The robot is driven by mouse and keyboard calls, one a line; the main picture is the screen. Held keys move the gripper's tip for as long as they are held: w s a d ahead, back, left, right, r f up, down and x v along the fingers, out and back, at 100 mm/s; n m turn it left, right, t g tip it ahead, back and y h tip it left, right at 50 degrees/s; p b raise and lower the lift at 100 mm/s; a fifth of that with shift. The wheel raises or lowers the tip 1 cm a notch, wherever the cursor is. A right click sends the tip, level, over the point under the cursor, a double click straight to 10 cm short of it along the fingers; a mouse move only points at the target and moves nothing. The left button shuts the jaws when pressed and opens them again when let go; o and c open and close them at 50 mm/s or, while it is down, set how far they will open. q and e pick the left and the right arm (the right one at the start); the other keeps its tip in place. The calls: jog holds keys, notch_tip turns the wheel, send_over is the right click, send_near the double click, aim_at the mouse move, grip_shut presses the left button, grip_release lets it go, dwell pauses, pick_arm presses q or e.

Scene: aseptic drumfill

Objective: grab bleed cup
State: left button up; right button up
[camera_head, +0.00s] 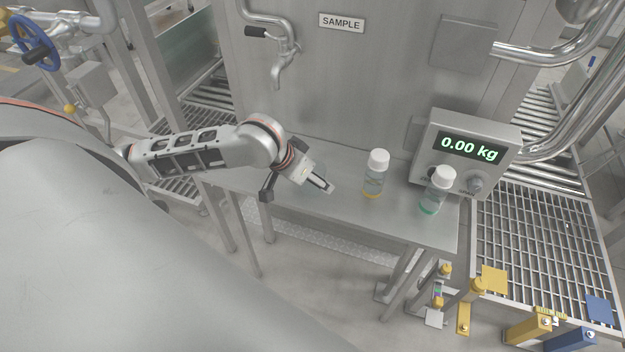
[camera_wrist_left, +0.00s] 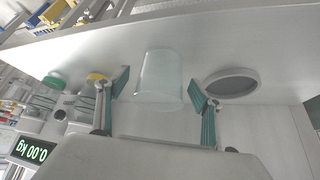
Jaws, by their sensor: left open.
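A clear, frosted cup (camera_wrist_left: 160,72) stands on the steel shelf, seen inverted in the left wrist view. My left gripper (camera_wrist_left: 158,92) is open, with its teal-padded fingers spread to either side of the cup. The cup appears between or just beyond the fingertips; I see no clear contact. In the head view my left gripper (camera_head: 322,184) is low over the left part of the shelf, and the cup is hard to make out there. My right gripper is not in view.
The shelf (camera_head: 335,208) also carries a white-capped bottle with a yellow base (camera_head: 375,175) and one with a green base (camera_head: 436,192). A scale display (camera_head: 468,150) reads 0.00 kg. A sample tap (camera_head: 281,62) hangs above.

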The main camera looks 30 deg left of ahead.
pick_arm(q)
jog(key=shift+w+f, duration=0.25)
jog(key=shift+f, duration=0.05)
jog(key=c, duration=1.2)
